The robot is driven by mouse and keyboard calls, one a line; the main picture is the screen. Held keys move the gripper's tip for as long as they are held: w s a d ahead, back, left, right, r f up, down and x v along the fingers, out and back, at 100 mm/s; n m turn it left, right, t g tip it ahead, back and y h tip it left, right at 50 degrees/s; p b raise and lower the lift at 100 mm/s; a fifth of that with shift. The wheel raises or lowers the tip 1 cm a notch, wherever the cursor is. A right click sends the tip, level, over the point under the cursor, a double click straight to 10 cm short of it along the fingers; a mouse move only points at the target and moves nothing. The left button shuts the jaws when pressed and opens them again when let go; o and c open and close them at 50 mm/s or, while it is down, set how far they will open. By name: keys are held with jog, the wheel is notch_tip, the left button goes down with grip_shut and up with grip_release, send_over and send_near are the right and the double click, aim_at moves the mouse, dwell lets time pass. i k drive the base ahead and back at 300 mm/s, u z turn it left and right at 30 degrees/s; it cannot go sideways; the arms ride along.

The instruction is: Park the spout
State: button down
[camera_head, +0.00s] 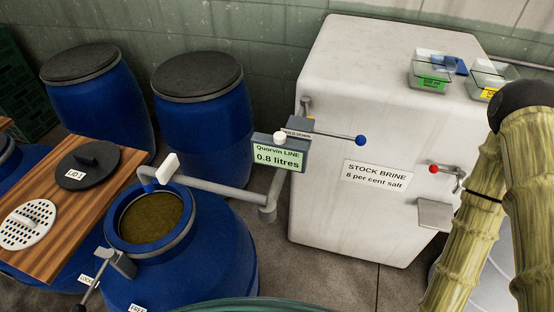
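The spout (215,190) is a grey pipe reaching left from an upright elbow beside the white tank. A white grip (168,167) stands up near its free end. Its blue tip (150,187) is over the mouth of the open blue barrel (225,262), near the rim's back left. Brownish-green liquid (152,217) fills the barrel's mouth. My gripper is not in view.
The white tank (345,220), labelled "STOCK BRINE 8 per cent salt", has a red-knobbed tap (433,169). Glass trays (432,72) sit on top. Two lidded blue barrels (205,125) stand behind. A wooden board (75,225) holds a dark lid (88,165) and a perforated white disc (27,224).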

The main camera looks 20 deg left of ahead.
aim_at(165, 172)
jog(key=u, duration=0.6)
jog(key=k, duration=0.7)
jog(key=u, duration=0.55)
jog(key=i, duration=0.45)
jog(key=k, duration=0.5)
jog(key=u, duration=1.35)
jog(key=k, duration=0.45)
jog(key=z, duration=0.6)
